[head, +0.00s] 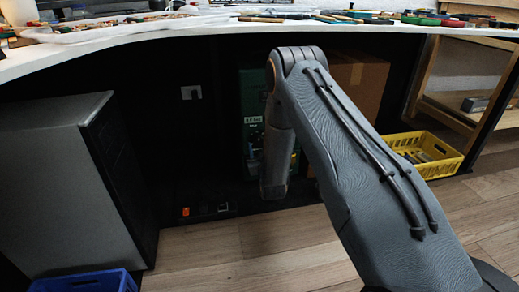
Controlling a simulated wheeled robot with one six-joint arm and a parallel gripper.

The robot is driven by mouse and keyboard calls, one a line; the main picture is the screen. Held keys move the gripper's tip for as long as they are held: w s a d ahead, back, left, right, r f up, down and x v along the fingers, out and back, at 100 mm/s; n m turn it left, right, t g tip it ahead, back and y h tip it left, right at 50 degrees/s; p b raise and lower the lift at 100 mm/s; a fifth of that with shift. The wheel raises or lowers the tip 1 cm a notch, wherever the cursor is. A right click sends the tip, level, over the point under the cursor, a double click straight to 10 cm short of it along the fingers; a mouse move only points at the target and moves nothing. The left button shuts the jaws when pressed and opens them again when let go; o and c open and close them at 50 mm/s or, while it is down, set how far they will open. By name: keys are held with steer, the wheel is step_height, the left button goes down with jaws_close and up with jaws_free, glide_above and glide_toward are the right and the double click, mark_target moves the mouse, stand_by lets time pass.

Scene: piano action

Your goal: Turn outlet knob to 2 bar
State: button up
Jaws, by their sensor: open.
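A green unit (252,95) stands under the bench, partly hidden behind my arm. It has a small pale label and some small fittings on its front, too small to tell apart. I cannot make out the outlet knob or a pressure scale. My arm reaches in from the lower right, bends in front of the green unit and hangs down there. My gripper is not seen; the arm's links hide that area.
A grey cabinet (55,185) and a blue crate (85,282) stand at left. A white bench top (150,28) with tools overhangs. A cardboard box (362,85) and a yellow crate (425,155) are at right. A power strip (205,210) lies low at the back. Wooden floor (240,255) is clear in front.

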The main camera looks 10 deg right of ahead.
steer(key=shift+w, duration=0.45)
steer(key=shift+c, duration=0.3)
steer(key=c, duration=1)
steer(key=shift+n, duration=0.3)
steer(key=n+p, duration=0.2)
steer(key=p, duration=0.1)
steer(key=shift+r+n, duration=0.1)
steer(key=shift+n, duration=0.3)
steer(key=n+p, duration=0.3)
steer(key=n, duration=0.2)
steer(key=shift+n, duration=0.4)
